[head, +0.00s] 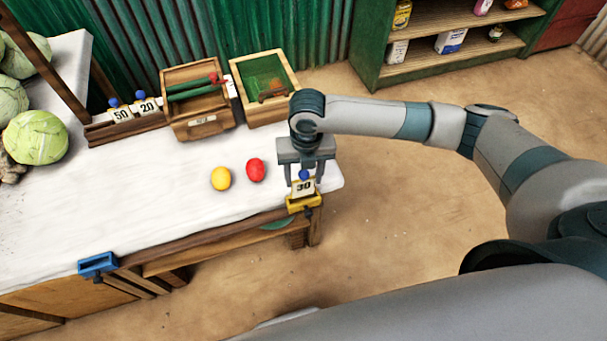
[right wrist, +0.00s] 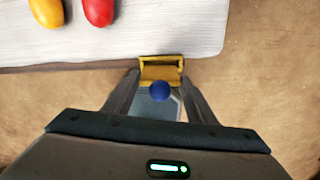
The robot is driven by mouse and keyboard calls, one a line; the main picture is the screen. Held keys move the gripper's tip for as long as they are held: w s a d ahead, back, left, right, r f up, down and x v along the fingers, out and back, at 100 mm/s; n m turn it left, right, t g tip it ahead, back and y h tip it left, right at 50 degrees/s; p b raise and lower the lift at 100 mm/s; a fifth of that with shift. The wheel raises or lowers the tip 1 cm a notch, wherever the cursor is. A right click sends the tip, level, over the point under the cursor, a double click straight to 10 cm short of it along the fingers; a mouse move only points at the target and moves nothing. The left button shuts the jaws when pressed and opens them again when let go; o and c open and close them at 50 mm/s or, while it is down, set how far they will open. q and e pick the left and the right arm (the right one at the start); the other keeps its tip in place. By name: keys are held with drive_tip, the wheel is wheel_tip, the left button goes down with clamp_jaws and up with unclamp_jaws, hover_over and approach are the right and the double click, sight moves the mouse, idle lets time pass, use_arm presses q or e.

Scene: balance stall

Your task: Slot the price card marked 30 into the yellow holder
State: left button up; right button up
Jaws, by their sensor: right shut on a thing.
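The price card marked 30 (head: 303,187) is white with a blue knob on top, and it stands upright at the table's right front corner. My right gripper (head: 305,175) points down and is shut on this card by its knob. The blue knob (right wrist: 160,91) shows between the fingers in the right wrist view. The yellow holder (head: 304,204) is fixed at the table edge, directly below the card, and also shows in the right wrist view (right wrist: 161,72). The card's lower edge meets the holder's top; I cannot tell how deep it sits. My left gripper is out of view.
A blue holder (head: 97,264) is on the front edge. Cards 50 (head: 121,115) and 20 (head: 147,107) stand in a wooden rack beside two crates. The white tabletop's front middle is clear.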

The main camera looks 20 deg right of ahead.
sight(303, 182)
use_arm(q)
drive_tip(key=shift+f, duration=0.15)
use_arm(e)
drive_tip(key=shift+f, duration=0.2)
use_arm(q)
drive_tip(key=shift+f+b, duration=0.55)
drive_tip(key=shift+b, duration=0.1)
use_arm(e)
drive_tip(key=shift+w+f, duration=0.1)
drive_tip(key=shift+f, duration=1.15)
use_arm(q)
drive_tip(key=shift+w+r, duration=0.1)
use_arm(e)
drive_tip(key=shift+r, duration=0.1)
